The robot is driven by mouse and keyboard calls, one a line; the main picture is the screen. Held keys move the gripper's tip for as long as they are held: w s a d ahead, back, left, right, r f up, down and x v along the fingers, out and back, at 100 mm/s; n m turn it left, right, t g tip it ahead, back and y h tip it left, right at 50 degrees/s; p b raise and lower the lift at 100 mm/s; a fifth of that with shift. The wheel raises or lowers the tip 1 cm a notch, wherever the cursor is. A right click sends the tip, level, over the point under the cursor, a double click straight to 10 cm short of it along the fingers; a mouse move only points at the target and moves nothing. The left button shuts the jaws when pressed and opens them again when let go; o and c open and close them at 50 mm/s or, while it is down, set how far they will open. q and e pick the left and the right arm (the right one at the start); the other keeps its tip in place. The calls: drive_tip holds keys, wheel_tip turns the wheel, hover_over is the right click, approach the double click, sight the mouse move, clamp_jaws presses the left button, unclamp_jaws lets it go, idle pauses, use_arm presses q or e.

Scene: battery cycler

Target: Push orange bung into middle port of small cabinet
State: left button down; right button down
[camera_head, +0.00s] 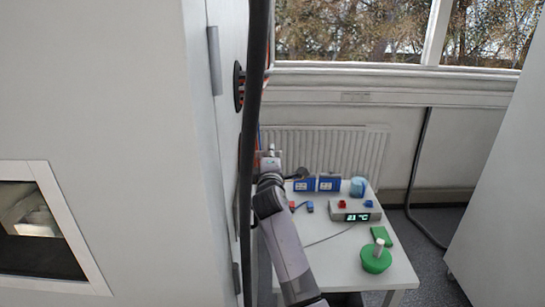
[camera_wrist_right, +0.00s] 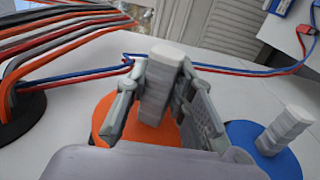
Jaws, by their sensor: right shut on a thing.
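The orange bung (camera_wrist_right: 104,120) is a flat orange disc with a pale stepped handle (camera_wrist_right: 158,85) in the right wrist view. My right gripper (camera_wrist_right: 160,78) is shut on this handle, one finger on each side. The disc faces a white cabinet wall (camera_wrist_right: 75,70), between a black cable port (camera_wrist_right: 22,112) on the left and a blue bung (camera_wrist_right: 262,145) on the right. The middle port itself is hidden, and I cannot tell how far in the bung sits. In the head view my right gripper (camera_head: 270,160) is small beside the cabinet side (camera_head: 228,130). My left gripper is not in view.
Red, grey and blue cables (camera_wrist_right: 70,40) run from the cable port. A dark vertical hose (camera_head: 254,110) partly hides the cabinet side. A white table (camera_head: 335,265) holds a green bung (camera_head: 374,262), a temperature display box (camera_head: 357,212) and blue boxes (camera_head: 328,184).

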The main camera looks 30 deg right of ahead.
drive_tip(key=shift+w+a+r+b, duration=0.1)
drive_tip(key=shift+w+a+b, duration=0.25)
drive_tip(key=shift+a, duration=0.25)
drive_tip(key=shift+w+a+b, duration=0.25)
drive_tip(key=shift+w+a, duration=0.15)
drive_tip(key=shift+a, duration=0.2)
idle(1.1)
drive_tip(key=c, duration=1.3)
unclamp_jaws()
drive_tip(key=shift+o, duration=0.3)
drive_tip(key=o, duration=1.2)
drive_tip(key=shift+o, duration=0.2)
drive_tip(key=shift+a, duration=0.1)
